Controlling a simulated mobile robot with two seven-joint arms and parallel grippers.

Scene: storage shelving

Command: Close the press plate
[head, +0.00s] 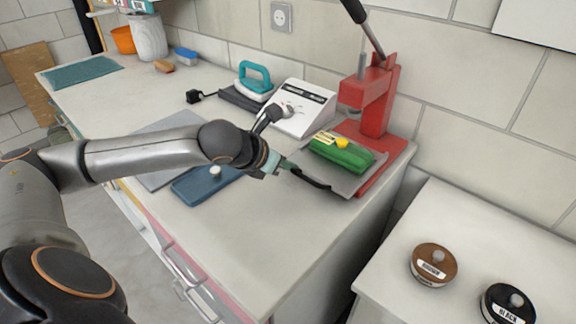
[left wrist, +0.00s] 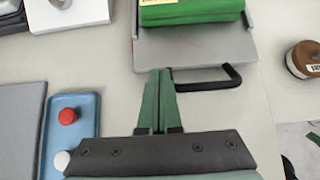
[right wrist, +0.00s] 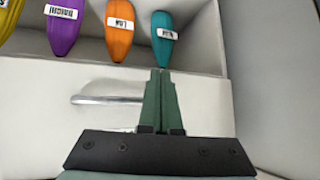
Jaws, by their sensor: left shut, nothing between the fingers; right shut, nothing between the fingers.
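The red press (head: 375,105) stands at the right end of the counter, with a dark lever rising from its top. Its grey plate (head: 345,177) sticks out of the press toward the front-left and carries a green block (head: 340,155). The plate (left wrist: 190,52) and its black handle (left wrist: 215,82) also show in the left wrist view, with the green block (left wrist: 190,12) above. My left gripper (head: 292,167) is shut and empty, its tips just beside the plate's front edge and left of the handle; contact is unclear.
A blue tray (head: 205,182) with knobs, a white device (head: 298,108) and a teal-handled iron (head: 254,78) are on the counter. Brown (head: 433,264) and black (head: 508,303) tins stand on a lower white surface.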

